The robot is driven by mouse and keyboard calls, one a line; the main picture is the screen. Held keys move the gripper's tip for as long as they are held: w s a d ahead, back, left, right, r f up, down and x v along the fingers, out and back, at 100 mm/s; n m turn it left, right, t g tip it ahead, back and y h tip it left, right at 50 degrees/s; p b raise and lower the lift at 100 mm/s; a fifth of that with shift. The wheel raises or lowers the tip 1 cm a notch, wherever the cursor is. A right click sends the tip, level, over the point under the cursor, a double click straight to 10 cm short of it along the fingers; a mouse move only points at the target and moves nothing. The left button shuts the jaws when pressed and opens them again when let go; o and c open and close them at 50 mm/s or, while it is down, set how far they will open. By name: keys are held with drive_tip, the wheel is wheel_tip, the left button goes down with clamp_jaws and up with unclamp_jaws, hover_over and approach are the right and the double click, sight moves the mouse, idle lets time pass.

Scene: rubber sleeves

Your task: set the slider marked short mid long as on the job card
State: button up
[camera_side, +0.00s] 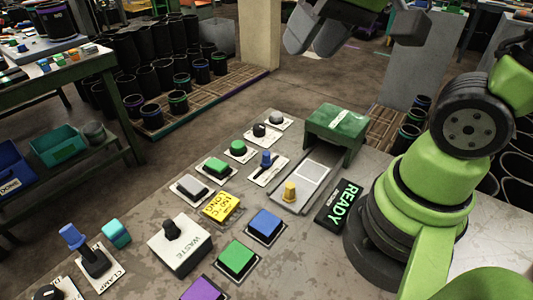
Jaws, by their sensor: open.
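A small slider with a blue knob (266,159) sits on a white plate (262,173) with a dark slot, in the back middle of the bench. Its lettering is too small to read, so I cannot tell for sure that it is the short-mid-long slider or which mark the knob is at. A yellow card (221,207) stands in front of it, with lettering that looks like 150 C and LONG. My gripper (325,38) is open and empty, high above the bench at the top edge, partly cut off, apart from all controls.
A yellow knob (290,191) stands on a grey track leading to a green housing (337,127). A READY sign (338,207) lies beside it. Push buttons, including green (237,260) and blue (264,226), a WASTE switch box (180,245) and a CLAMP lever (93,255) crowd the bench.

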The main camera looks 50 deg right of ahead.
drive_tip(key=w+d+f+g, duration=0.2)
drive_tip(key=w+f+g, duration=0.1)
drive_tip(key=w+f, duration=0.5)
drive_tip(key=g+h, duration=0.1)
drive_tip(key=g, duration=0.1)
approach(267, 153)
drive_tip(key=shift+w+f, duration=0.1)
drive_tip(key=shift+w, duration=0.15)
wheel_tip(267, 153, down, 10)
drive_tip(key=shift+f, duration=0.15)
